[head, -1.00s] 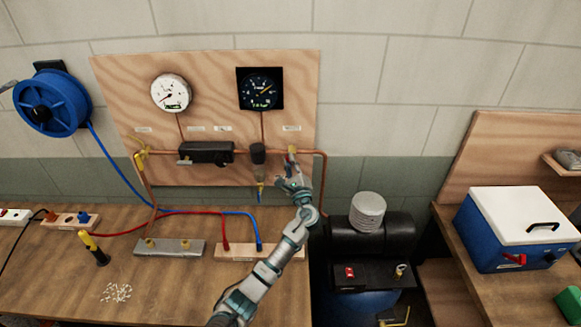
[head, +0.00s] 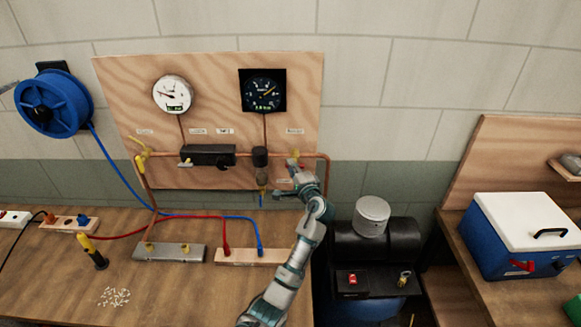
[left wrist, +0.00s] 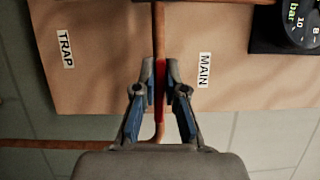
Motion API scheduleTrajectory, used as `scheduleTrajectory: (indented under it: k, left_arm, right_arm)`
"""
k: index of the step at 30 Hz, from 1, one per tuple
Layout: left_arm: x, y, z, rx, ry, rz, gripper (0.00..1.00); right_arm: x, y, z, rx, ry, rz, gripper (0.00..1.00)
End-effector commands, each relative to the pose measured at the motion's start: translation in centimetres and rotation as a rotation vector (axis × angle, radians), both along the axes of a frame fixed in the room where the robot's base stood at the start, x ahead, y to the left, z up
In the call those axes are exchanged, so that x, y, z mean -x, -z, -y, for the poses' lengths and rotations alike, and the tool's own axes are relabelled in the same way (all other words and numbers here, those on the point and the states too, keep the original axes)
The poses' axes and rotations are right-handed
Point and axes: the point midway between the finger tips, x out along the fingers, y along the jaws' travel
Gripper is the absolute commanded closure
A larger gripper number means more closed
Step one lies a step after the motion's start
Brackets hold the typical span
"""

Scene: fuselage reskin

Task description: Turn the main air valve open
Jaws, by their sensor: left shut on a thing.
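The main air valve's red lever (left wrist: 160,88) lies in line with the copper pipe beside the MAIN label (left wrist: 204,70) in the left wrist view. My left gripper (left wrist: 160,82) is shut on this lever, one finger on each side. In the head view my left gripper (head: 301,172) is at the right end of the pipe on the plywood board (head: 225,80). It hides most of the lever there; the yellowish valve body (head: 293,158) shows just above it. My right gripper is not in view.
A white gauge (head: 173,94) and a black gauge (head: 263,90) hang above the pipe. A filter bowl (head: 261,172) hangs just left of my gripper. The compressor (head: 375,240) stands at right of the bench (head: 190,290). A TRAP label (left wrist: 65,49) is on the board.

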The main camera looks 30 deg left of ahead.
Motion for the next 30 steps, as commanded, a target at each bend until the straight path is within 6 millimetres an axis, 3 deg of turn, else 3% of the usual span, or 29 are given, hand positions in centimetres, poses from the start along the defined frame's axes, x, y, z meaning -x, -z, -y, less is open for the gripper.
scheduleTrajectory:
  k: [21,22,24,30]
  left_arm:
    - [-0.3,-0.15,0.38,0.061,0.014,0.042,1.0]
    - [-0.29,-0.17,0.38,0.061,0.014,0.042,0.82]
    - [-0.26,-0.18,0.34,0.061,0.013,0.042,0.65]
    - [-0.07,-0.19,0.17,0.059,0.007,0.041,0.65]
  right_arm:
    - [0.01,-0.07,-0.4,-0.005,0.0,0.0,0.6]
    - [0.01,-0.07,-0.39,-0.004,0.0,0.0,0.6]
    - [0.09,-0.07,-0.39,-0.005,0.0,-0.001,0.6]
    - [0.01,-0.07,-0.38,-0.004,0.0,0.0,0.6]
